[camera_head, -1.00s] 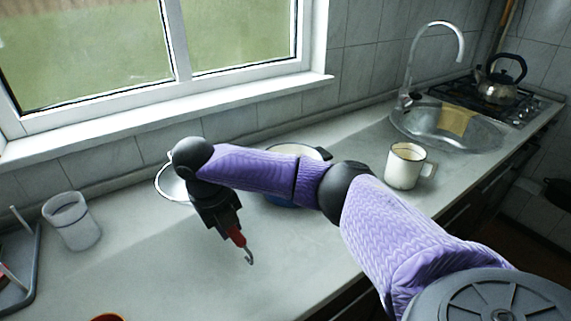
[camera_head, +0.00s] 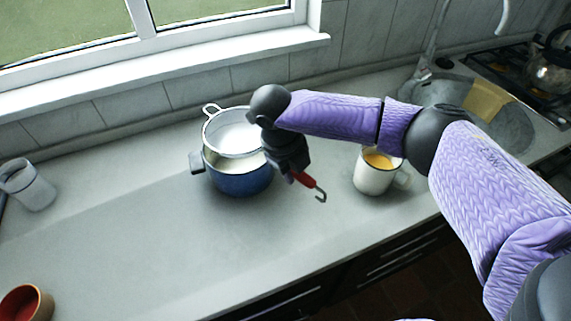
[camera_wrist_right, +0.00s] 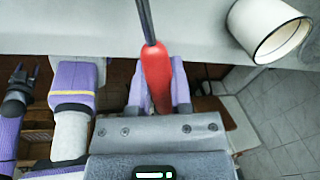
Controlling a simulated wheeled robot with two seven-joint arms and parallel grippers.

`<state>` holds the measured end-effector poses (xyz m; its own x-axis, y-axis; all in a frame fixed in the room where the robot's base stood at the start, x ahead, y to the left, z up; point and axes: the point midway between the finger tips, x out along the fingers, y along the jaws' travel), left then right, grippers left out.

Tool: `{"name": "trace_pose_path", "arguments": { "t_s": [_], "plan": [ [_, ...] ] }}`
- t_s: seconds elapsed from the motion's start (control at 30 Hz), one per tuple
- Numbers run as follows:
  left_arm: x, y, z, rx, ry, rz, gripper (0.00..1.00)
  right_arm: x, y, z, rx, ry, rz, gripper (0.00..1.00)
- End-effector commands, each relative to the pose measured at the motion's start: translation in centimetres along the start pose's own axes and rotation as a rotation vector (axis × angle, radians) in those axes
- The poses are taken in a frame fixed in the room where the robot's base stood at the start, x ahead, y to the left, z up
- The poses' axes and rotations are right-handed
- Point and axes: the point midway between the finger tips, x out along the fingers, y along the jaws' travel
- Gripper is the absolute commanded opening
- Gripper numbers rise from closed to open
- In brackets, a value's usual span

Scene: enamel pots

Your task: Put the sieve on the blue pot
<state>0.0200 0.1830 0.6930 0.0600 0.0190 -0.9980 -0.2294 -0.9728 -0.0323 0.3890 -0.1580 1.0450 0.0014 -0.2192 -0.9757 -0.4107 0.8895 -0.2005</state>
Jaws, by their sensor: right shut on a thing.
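The sieve (camera_head: 232,135) is a round, pale mesh bowl with a wire loop on its far rim and a red hooked handle (camera_head: 306,180). My right gripper (camera_head: 288,158) is shut on the handle, which also shows in the right wrist view (camera_wrist_right: 156,75). The blue pot (camera_head: 240,182) stands upright on the counter with its dark side handle at the left. The sieve overlaps the pot's far part, and I cannot tell whether they touch. My left gripper (camera_wrist_right: 18,80) seems to be the small dark shape at the left of the wrist view.
A white mug (camera_head: 372,180) with yellow contents stands right of the pot; it also shows in the wrist view (camera_wrist_right: 262,28). A pale cup (camera_head: 28,186) and a red-brown bowl (camera_head: 28,304) are at the left. The counter (camera_head: 130,240) front left of the pot is clear.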

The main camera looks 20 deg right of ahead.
Motion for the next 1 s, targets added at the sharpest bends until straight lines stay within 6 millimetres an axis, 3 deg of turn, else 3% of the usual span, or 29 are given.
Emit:
{"name": "trace_pose_path", "arguments": {
  "t_s": [0.3,0.8,0.83,0.97,1.0],
  "plan": [
    [1.3,0.0,0.2,0.002,-0.003,0.000,0.59,4.9,1.0,0.4,0.001,0.000,-0.001,0.00],
    [1.5,0.9,-0.2,-0.001,0.006,0.014,0.59,5.7,1.1,0.5,0.003,-0.001,-0.001,0.00],
    [1.4,0.9,-0.2,-0.001,0.006,0.014,0.59,5.6,1.1,0.5,0.003,-0.001,-0.001,0.32],
    [1.4,0.9,-0.2,-0.001,0.005,0.014,0.59,5.6,1.1,0.5,0.003,-0.001,-0.001,0.59],
    [1.4,0.9,-0.2,-0.001,0.005,0.014,0.59,5.5,1.1,0.5,0.003,-0.001,-0.001,0.61]
  ]
}}
